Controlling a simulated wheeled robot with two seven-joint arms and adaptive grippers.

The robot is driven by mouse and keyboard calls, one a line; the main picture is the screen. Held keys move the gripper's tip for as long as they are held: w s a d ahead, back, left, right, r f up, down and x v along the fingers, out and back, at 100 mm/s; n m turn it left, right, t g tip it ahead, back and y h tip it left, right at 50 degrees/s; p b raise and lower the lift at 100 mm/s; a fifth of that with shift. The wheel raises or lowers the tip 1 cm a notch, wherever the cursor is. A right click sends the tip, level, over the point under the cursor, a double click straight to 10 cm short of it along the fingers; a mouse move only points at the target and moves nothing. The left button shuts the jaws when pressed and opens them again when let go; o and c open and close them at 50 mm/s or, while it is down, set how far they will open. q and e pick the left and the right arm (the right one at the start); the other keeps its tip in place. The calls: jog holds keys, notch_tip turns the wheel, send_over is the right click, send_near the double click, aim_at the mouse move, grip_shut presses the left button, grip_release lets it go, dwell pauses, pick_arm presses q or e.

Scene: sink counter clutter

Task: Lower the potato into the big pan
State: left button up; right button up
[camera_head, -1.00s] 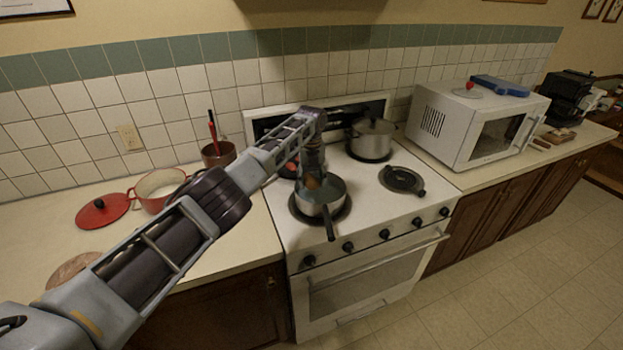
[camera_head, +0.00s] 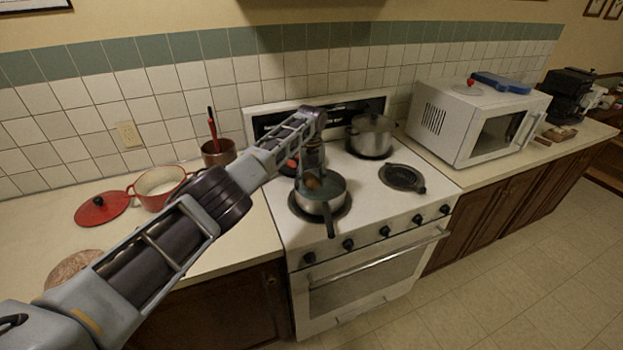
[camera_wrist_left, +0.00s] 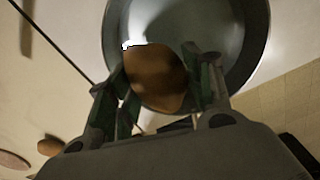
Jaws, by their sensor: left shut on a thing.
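The big pan (camera_head: 333,190) sits on the front left burner of the stove, its dark handle pointing toward the front edge. My left gripper (camera_head: 311,183) points down over the pan. It is shut on the brown potato (camera_head: 313,183). In the left wrist view the potato (camera_wrist_left: 155,78) sits between the two fingers (camera_wrist_left: 160,85), with the pan's grey inside (camera_wrist_left: 205,25) behind it. I cannot tell exactly how high the potato is above the pan floor. The right gripper is not in view.
A lidded steel pot (camera_head: 371,136) stands on the back right burner. A small black pan (camera_head: 402,178) lies on the front right burner. A microwave (camera_head: 478,122) stands on the right.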

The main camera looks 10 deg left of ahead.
aim_at(311, 175)
pick_arm(q)
jog(key=shift+f, duration=0.35)
dwell(0.6)
jog(key=shift+c, duration=1.3)
jog(key=o, duration=1.4)
jog(key=shift+r, duration=6.05)
